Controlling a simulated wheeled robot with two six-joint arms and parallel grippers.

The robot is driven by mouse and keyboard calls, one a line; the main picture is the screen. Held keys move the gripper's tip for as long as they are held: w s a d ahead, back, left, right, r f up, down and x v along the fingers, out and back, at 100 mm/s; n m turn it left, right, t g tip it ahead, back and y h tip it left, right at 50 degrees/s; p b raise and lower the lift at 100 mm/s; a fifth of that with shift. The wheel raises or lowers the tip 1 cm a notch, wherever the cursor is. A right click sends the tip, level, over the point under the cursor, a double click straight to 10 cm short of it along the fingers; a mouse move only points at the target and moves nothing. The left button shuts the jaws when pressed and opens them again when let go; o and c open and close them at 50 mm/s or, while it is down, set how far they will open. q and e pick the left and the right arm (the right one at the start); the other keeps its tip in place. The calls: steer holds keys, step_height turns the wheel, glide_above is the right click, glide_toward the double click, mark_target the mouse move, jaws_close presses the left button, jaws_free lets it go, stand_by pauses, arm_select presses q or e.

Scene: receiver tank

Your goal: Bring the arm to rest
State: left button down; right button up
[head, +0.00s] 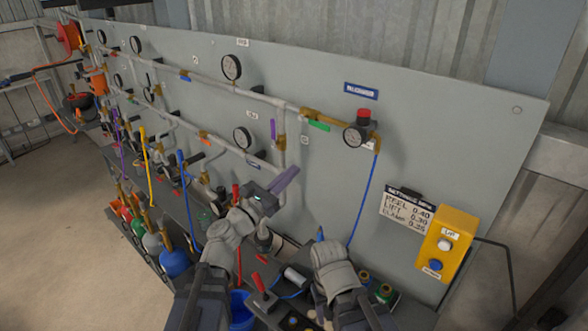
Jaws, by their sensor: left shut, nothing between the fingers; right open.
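My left arm reaches up from the bottom. My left gripper (286,180) is shut and empty, with its fingers pointing up and right in front of the grey panel (455,130), near a vertical pipe. I cannot tell whether the fingers touch the pipe. My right arm comes up from the bottom, and its wrist is right of the left one. My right gripper (319,240) is open; its fingers are small and mostly hidden, and I see nothing held in it.
Pipes with gauges (231,67) and coloured valve handles run across the panel. A yellow button box (447,243) is at right, beside a sign (407,211) with figures. A blue hose (363,200) hangs from the upper-right gauge. Coloured bottles (173,262) stand low at left. Open floor (50,240) lies left.

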arm_select(q)
steer(key=s+d+f+m+g+y, duration=0.1)
steer(key=s+d+f+m+g, duration=0.15)
steer(key=f+m+g, duration=0.45)
steer(key=s+d+f+m+g+y, duration=0.2)
steer(key=s+f+m+g, duration=0.15)
steer(key=f+m, duration=0.7)
steer(key=s+a+f+m+g+y, duration=0.3)
steer(key=s+a+f+m+y, duration=0.2)
steer(key=a, duration=0.3)
steer(key=s+a+f+m+g+y, duration=0.2)
steer(key=s+a+f+m+y, duration=0.25)
steer(key=a, duration=0.25)
steer(key=s+d+m+g+y, duration=0.1)
steer(key=s+d+m, duration=0.3)
steer(key=d, duration=0.6)
steer(key=shift+s+d, duration=0.3)
steer(key=shift+s, duration=0.45)
steer(key=shift+f+g+y, duration=0.1)
steer(key=shift+g+y, duration=0.15)
